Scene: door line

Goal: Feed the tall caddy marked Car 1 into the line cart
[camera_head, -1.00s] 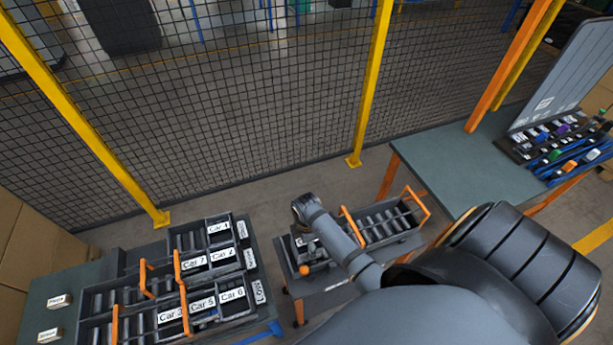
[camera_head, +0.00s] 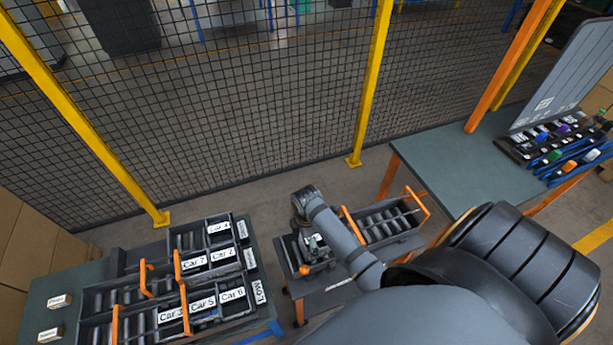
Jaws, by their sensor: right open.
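Grey caddies with orange handles stand on the left table. A back label (camera_head: 218,227) there reads Car 1 or Car 4; I cannot tell which. Other labels read Car 7, Car 2, Car 3, Car 5 and Car 6. The line cart (camera_head: 345,298) stands right of that table. A long grey caddy (camera_head: 392,227) with an orange handle sits on the cart, its label not visible. My right gripper (camera_head: 314,247) is open and empty over the cart's left part, left of that caddy. My left gripper is out of view.
The left table (camera_head: 38,300) also holds two small white label blocks. A green-topped workbench (camera_head: 450,165) with bins stands at the right. A mesh fence (camera_head: 260,120) with yellow posts runs behind. Bare floor lies between fence and cart.

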